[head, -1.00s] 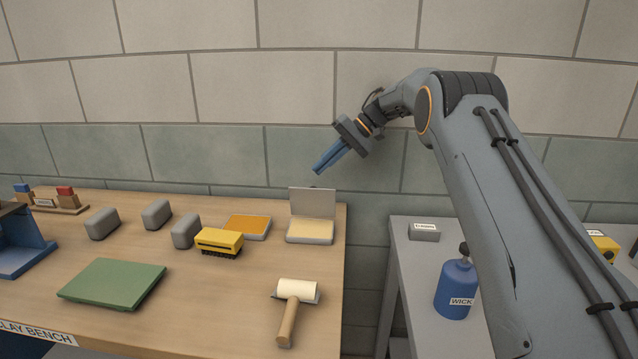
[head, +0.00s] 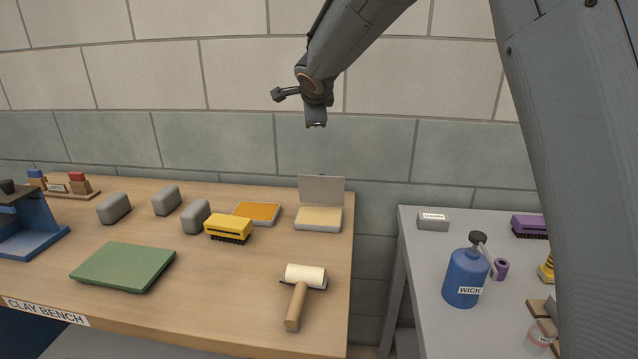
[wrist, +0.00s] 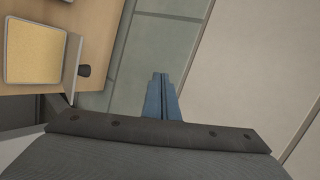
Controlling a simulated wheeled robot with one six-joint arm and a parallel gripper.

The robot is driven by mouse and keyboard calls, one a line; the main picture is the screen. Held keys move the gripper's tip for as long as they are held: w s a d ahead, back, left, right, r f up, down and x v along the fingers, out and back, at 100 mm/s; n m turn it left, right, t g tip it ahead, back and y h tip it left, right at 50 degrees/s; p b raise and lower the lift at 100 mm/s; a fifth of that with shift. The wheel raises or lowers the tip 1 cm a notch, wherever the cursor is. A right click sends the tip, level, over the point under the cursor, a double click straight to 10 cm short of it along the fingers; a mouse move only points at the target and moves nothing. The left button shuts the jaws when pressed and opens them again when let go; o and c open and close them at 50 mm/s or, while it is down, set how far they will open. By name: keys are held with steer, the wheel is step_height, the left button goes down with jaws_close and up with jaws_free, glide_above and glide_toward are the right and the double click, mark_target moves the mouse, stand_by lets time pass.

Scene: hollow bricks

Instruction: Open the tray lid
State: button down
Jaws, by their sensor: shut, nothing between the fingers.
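The tray (head: 318,226) stands at the back right corner of the clay bench, with a pale yellow pad inside. Its grey lid (head: 321,190) stands upright along the tray's back edge, so the tray is open. In the wrist view the tray (wrist: 35,80) is at upper left, with the lid (wrist: 72,60) seen nearly edge-on and a dark knob (wrist: 84,70) on it. My gripper (head: 316,124) hangs above the tray against the wall, apart from it. Its blue fingers (wrist: 161,78) are together and empty in the wrist view.
An orange-padded tray (head: 256,212), a yellow brush (head: 228,228) and several grey blocks (head: 195,216) are left of the open tray. A mallet (head: 298,290) and a green slab (head: 124,267) lie nearer. A grey table with a blue bottle (head: 466,278) stands right, across a gap.

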mark_target(322, 187)
steer(key=s+d+f+m+g+h, duration=0.1)
steer(key=s+f+m+g+h, duration=0.35)
steer(key=s, duration=1.05)
steer(key=w+f, duration=0.1)
steer(key=f, duration=0.3)
steer(key=w+f+y+p, duration=0.1)
steer(key=f, duration=0.3)
steer(key=w+f+n+y, duration=0.1)
steer(key=w+f, duration=0.1)
steer(key=f, duration=0.2)
steer(key=shift+d+g+p, duration=0.35)
steer(key=shift+d, duration=0.05)
steer(key=w+p, duration=0.1)
steer(key=w, duration=0.1)
steer(key=w+r, duration=0.1)
steer(key=w, duration=0.1)
steer(key=shift+d+p, duration=0.15)
steer(key=shift+p, duration=0.2)
